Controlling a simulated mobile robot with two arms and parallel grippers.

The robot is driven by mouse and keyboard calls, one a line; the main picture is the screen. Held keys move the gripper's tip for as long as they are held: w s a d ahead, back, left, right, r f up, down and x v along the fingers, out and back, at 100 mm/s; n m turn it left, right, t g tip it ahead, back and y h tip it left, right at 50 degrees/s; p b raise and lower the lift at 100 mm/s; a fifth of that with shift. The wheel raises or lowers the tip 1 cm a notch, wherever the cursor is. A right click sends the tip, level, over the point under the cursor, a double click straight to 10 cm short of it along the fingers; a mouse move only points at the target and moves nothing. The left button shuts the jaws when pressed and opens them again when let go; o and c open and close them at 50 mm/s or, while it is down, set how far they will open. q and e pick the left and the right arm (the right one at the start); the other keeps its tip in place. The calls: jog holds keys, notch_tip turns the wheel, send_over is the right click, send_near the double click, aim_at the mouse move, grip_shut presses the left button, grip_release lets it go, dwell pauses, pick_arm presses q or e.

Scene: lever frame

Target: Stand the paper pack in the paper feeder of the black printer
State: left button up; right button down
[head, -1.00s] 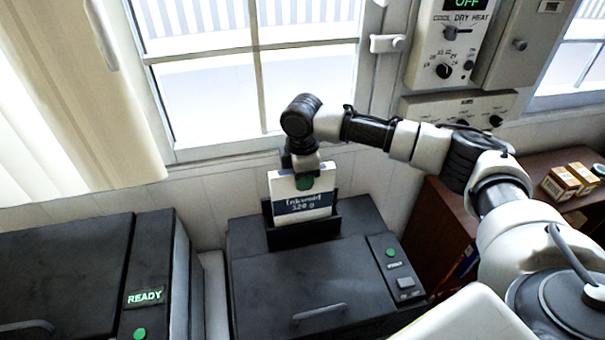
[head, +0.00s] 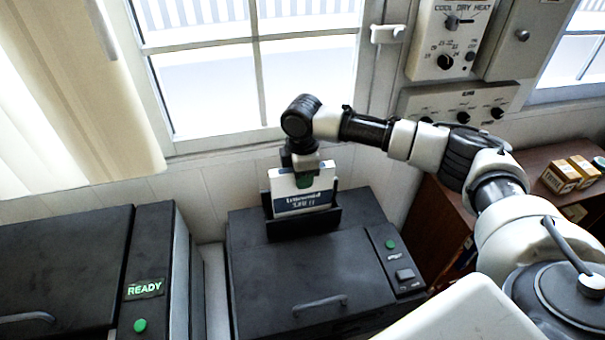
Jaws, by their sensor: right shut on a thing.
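The paper pack (head: 302,201) is white with a dark blue label band. It stands upright in the paper feeder (head: 304,225) at the back of the black printer (head: 300,275), its lower part hidden behind the feeder's front wall. My right gripper (head: 305,179) comes from above and is shut on the pack's top edge. Whether the pack touches the feeder's bottom is hidden. My left gripper is not in view.
Another dark machine with a READY display (head: 145,289) stands at the left. A brown cabinet (head: 530,165) with small yellow boxes (head: 571,176) is at the right. A window and wall control panels (head: 447,45) are behind. A curtain (head: 75,90) hangs at the left.

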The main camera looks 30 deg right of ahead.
jog(key=c, duration=0.8)
grip_release()
jog(key=shift+c, duration=0.2)
notch_tip(320, 180, up, 11)
jog(key=b, duration=0.3)
jog(key=shift+s+f, duration=0.15)
